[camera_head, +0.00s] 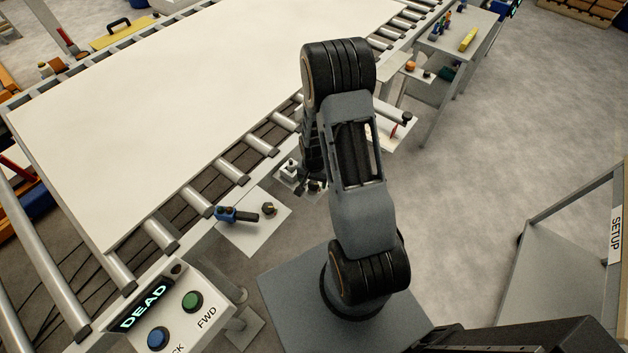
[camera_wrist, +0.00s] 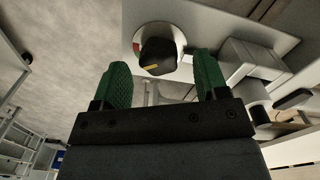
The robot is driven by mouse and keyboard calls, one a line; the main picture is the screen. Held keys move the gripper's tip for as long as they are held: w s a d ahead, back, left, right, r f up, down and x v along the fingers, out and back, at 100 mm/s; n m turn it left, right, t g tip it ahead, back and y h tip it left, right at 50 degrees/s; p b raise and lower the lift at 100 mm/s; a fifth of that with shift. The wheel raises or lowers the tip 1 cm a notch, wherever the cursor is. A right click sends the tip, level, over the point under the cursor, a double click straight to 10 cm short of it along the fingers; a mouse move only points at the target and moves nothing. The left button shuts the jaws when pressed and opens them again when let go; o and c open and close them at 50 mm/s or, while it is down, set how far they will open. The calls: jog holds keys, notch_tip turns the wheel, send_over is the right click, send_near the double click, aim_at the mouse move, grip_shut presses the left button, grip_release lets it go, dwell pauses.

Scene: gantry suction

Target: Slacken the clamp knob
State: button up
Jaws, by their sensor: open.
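A black knob (camera_wrist: 158,58) with a yellow mark sits on a round white dial with a red sector, on a pale plate (camera_wrist: 205,22) in the wrist view. My gripper (camera_wrist: 161,66) is open, its two green-padded fingers apart. The knob shows in the gap just beyond the fingertips, with space on both sides; I cannot tell whether the fingers reach its depth. In the head view my arm covers most of the gripper, which points down beside the conveyor. A dark knob (camera_head: 268,208) and a blue lever clamp (camera_head: 237,214) sit on a white plate there.
A roller conveyor (camera_head: 262,145) carries a large white panel (camera_head: 180,90). A control box (camera_head: 170,310) reading DEAD, with green and blue buttons, stands at lower left. A dark lever (camera_wrist: 292,99) and grey block stand right of my fingers. Open floor (camera_head: 500,130) lies right.

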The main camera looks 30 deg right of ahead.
jog(key=shift+f, duration=0.4)
jog(key=shift+c, duration=0.5)
jog(key=c, duration=0.8)
jog(key=shift+n, duration=0.3)
jog(key=n+b, duration=0.2)
jog(key=shift+w+f+n, duration=0.1)
jog(key=shift+n, duration=0.3)
jog(key=shift+a+n+b, duration=0.1)
jog(key=shift+n+b, duration=0.85)
jog(key=shift+n, duration=0.85)
